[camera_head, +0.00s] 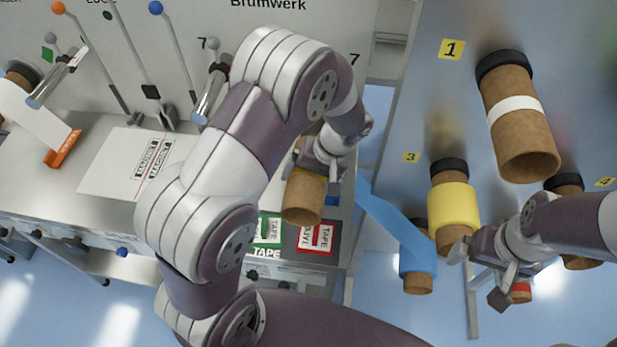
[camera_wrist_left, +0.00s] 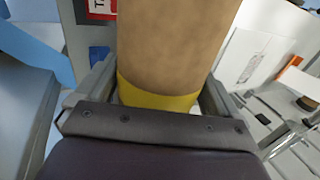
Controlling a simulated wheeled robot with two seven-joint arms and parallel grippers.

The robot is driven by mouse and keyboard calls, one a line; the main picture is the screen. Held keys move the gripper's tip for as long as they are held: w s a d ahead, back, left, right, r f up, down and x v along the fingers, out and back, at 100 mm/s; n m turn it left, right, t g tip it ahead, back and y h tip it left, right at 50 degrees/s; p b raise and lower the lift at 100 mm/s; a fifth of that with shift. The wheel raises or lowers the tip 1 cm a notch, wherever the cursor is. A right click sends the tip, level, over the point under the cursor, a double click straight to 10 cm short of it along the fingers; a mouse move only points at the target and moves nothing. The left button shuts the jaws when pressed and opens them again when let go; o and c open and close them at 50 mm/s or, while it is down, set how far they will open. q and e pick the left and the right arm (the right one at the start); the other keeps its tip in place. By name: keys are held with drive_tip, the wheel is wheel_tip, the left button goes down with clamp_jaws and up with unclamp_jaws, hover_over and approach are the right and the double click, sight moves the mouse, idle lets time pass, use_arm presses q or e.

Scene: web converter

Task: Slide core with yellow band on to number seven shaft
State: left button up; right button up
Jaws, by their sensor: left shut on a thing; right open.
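My left gripper (camera_head: 312,165) is shut on a cardboard core with a yellow band (camera_head: 303,198), held above the right end of the machine's table. In the left wrist view the brown core (camera_wrist_left: 175,45) sits between the fingers, with its yellow band (camera_wrist_left: 155,98) close to the palm. My right gripper (camera_head: 482,274) is open near the rack, below another yellow-banded core (camera_head: 453,206).
The rack at right bears several cores, including a white-banded one (camera_head: 517,115) at label 1. Another shaft (camera_head: 48,88) and levers (camera_head: 178,45) stand at left.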

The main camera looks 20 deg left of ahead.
sight(319, 133)
use_arm(q)
drive_tip(key=shift+w+a, duration=0.15)
drive_tip(key=shift+w, duration=0.55)
drive_tip(key=shift+w+a, duration=0.2)
drive_tip(key=shift+w, duration=0.6)
drive_tip(key=shift+w+a, duration=0.2)
drive_tip(key=shift+w, duration=0.6)
drive_tip(key=shift+w+a, duration=0.2)
drive_tip(key=shift+w, duration=0.6)
drive_tip(key=shift+w+a, duration=0.15)
drive_tip(key=shift+w, duration=0.45)
drive_tip(key=shift+w+a, duration=0.15)
drive_tip(key=shift+w, duration=0.45)
drive_tip(key=shift+w+a+p, duration=0.25)
drive_tip(key=shift+w+p, duration=0.4)
drive_tip(key=shift+w, duration=0.55)
